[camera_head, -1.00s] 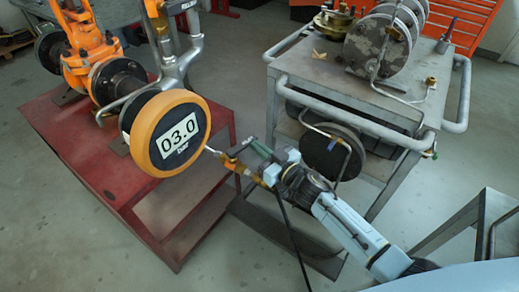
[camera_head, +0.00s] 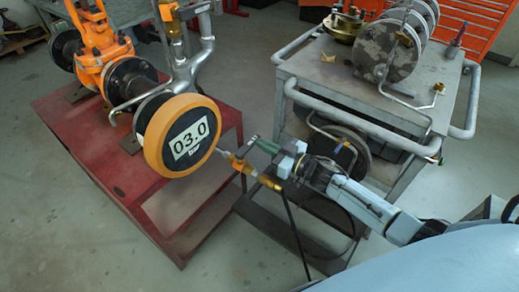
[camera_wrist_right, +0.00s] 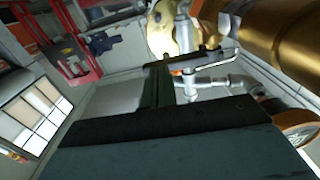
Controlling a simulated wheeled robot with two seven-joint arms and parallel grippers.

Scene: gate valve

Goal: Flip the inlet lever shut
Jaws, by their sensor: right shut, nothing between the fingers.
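My right gripper (camera_head: 262,145) has green fingers, shut and empty, just above and right of this fitting. In the right wrist view its fingers (camera_wrist_right: 157,85) point at a grey lever (camera_wrist_right: 208,65) beside a large brass part (camera_wrist_right: 282,40). The fingertips look close to the lever; I cannot tell whether they touch. My left gripper is not in view.
A grey cart (camera_head: 310,66) with flanges is at the upper right, close behind my right arm. The black hose (camera_head: 295,230) hangs below the gripper. Open floor lies at lower left.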

